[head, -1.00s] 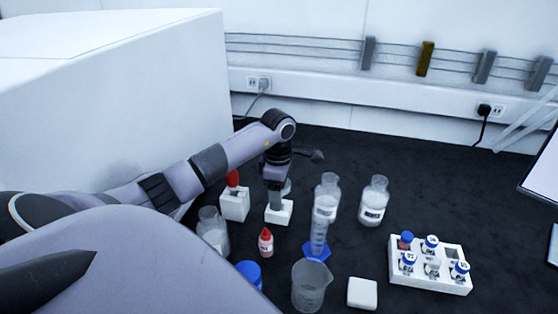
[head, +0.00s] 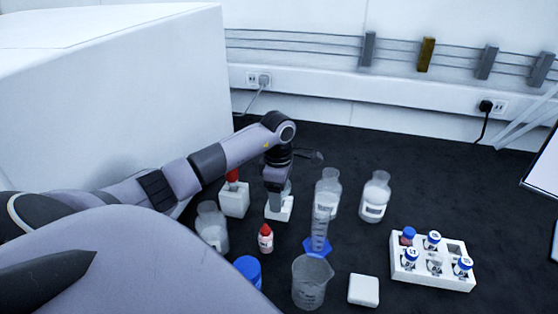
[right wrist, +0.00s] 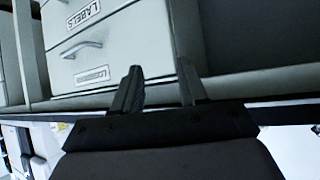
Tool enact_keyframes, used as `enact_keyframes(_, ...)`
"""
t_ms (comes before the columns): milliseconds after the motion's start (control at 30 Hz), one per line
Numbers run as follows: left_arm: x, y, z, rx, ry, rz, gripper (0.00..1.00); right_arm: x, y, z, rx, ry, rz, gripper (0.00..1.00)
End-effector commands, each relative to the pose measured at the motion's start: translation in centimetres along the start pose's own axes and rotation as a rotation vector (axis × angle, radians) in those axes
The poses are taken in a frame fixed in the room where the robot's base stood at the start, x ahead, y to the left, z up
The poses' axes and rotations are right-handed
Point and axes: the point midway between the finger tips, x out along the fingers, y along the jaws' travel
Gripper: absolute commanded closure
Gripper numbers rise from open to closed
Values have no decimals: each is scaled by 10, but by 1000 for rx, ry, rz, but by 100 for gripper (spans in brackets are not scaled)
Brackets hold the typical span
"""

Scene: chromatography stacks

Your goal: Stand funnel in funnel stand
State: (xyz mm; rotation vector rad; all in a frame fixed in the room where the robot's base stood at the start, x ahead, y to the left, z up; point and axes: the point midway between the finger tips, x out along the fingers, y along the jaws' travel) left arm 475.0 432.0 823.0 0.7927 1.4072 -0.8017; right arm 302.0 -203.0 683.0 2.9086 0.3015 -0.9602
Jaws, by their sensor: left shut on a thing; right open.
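My left gripper (head: 277,188) is shut, pointing down over a small white block (head: 280,213), which looks like the funnel stand. A pale, translucent piece (head: 288,188) shows beside the fingers, apparently part of the funnel in the gripper. Most of it is hidden behind the gripper, and I cannot tell whether it touches the block. My right gripper shows only in the right wrist view (right wrist: 160,84); it is open and empty, facing drawers away from the funnel.
A white block with a red-topped item (head: 234,203) stands just left. Glass bottles (head: 374,197), a measuring cylinder (head: 320,232), a red-capped dropper bottle (head: 265,240), a beaker (head: 309,285) and a vial rack (head: 432,278) stand nearby. A large white box (head: 110,110) is at left.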

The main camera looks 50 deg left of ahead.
Motion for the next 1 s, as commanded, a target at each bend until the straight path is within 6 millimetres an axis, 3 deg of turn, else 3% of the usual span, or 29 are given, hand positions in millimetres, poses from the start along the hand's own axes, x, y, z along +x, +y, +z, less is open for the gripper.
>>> enact_keyframes(1000, 30, -2, 1, 0, 2, -8, 66, 12, 0, 15, 0, 0, 0, 57)
